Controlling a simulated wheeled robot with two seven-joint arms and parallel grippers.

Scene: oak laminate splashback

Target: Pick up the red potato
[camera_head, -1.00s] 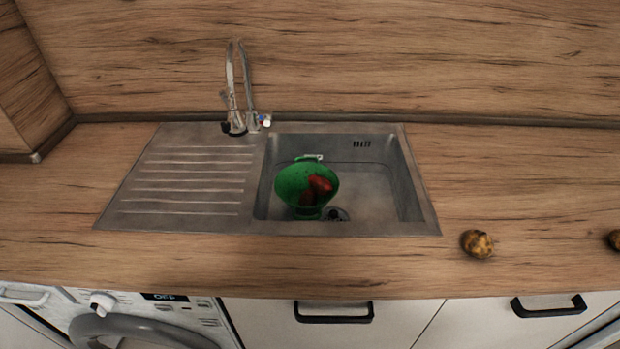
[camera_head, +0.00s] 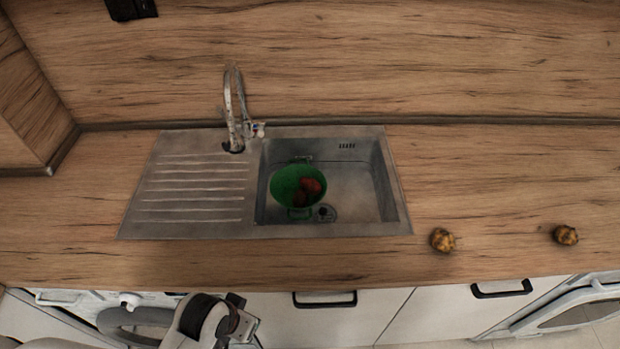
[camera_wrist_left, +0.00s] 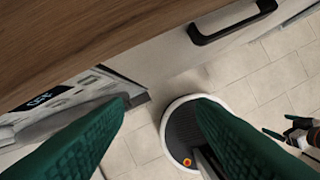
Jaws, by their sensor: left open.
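The red potato (camera_head: 313,186) lies inside a green colander (camera_head: 284,190) in the sink basin. A second dark red shape beside it is too dim to tell apart clearly. My left arm shows at the bottom of the head view, below the counter's front edge, well short of the sink. In the left wrist view my left gripper (camera_wrist_left: 169,104) has its two green fingers spread apart with nothing between them. At the right edge of that view, a small part with green and black pieces looks like my right gripper (camera_wrist_left: 297,136); its jaw state is unclear.
The steel sink (camera_head: 398,212) has a ribbed drainboard at left and a tap (camera_head: 233,115) behind it. Two brown potatoes, one nearer (camera_head: 442,240) and one farther right (camera_head: 565,235), lie on the counter (camera_head: 500,190). Cabinet handles (camera_head: 325,300) stick out below the counter edge.

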